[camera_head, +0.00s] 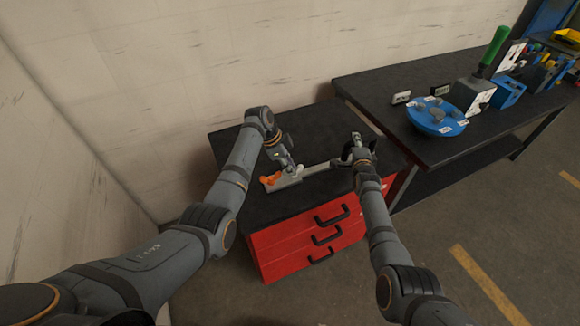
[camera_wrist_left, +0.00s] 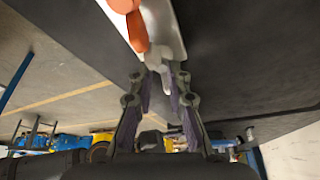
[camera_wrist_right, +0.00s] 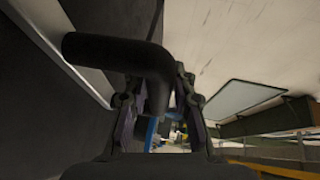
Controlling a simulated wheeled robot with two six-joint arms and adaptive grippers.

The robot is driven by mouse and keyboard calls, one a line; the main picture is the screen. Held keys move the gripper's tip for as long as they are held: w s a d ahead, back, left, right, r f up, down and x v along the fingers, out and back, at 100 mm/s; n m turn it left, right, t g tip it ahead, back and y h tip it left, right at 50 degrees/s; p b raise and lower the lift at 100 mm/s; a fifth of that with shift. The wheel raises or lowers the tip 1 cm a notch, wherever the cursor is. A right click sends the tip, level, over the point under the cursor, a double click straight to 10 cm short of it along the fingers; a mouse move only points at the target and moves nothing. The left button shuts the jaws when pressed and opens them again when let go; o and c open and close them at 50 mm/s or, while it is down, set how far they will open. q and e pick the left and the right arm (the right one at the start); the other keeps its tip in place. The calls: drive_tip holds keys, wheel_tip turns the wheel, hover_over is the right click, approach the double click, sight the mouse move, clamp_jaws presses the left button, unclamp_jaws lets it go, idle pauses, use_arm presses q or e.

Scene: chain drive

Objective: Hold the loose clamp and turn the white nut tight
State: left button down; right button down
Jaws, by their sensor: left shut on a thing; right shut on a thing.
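A long pale metal bar (camera_head: 318,168) lies on the black top of a red drawer cabinet, with an orange part (camera_head: 270,180) at its left end. In the left wrist view the orange part (camera_wrist_left: 136,28) lies over the pale metal. My left gripper (camera_head: 294,170) is shut at that end on a small whitish piece (camera_wrist_left: 160,62); I cannot tell if it is the white nut. My right gripper (camera_head: 354,150) is shut at the bar's right end on a black bent piece (camera_wrist_right: 140,62), perhaps the loose clamp's handle. The fingers hide much of both held pieces.
The red drawer cabinet (camera_head: 310,240) has black handles on its front. A dark bench (camera_head: 390,85) to the right carries a round blue fixture (camera_head: 437,122), a green-handled tool (camera_head: 495,45) and blue blocks. A pale wall stands behind. The cabinet's back top is clear.

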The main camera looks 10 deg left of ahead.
use_arm(q)
drive_tip(key=shift+m, duration=0.3)
drive_tip(key=c, duration=1.3)
unclamp_jaws()
drive_tip(key=v, duration=1.2)
drive_tip(key=shift+f, duration=0.1)
use_arm(e)
drive_tip(key=c, duration=1)
unclamp_jaws()
drive_tip(key=shift+c, duration=0.2)
